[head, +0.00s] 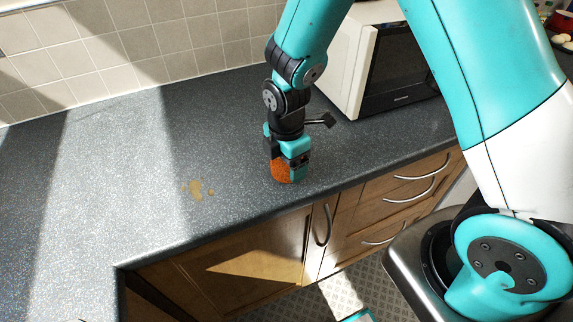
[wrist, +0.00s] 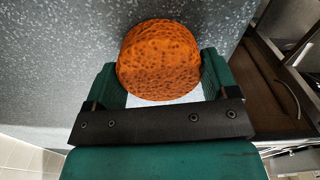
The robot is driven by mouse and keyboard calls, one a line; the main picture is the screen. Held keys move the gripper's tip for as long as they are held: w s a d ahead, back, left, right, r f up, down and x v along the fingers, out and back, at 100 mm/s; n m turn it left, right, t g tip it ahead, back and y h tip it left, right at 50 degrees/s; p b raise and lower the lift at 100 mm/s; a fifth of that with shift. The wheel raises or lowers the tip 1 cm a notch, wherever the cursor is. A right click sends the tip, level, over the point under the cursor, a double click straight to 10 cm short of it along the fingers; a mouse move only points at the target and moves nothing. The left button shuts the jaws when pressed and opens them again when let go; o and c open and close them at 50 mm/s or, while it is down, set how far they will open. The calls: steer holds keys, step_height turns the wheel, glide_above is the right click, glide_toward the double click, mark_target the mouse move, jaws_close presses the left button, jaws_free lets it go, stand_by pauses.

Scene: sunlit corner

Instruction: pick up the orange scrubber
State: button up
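The orange scrubber (head: 281,171) is a round, pitted orange piece near the front edge of the grey speckled counter. In the wrist view the scrubber (wrist: 158,60) fills the space between the two green fingers. My gripper (head: 287,168) points down and its fingers sit on either side of the scrubber. In the wrist view my gripper (wrist: 160,80) shows no clear gap between fingers and scrubber, so it looks shut on it. The scrubber appears at or very near the counter surface; its underside is hidden, so I cannot tell whether it touches.
A white and black microwave (head: 392,62) stands behind and to the right of my gripper. A brownish stain or patch of crumbs (head: 197,189) lies on the counter (head: 120,175) to the left. Wooden cabinets and drawers (head: 385,205) are below the front edge. The left counter is mostly clear.

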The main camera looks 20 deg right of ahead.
steer(key=shift+c, duration=1)
step_height(320, 180, up, 20)
steer(key=b, duration=0.1)
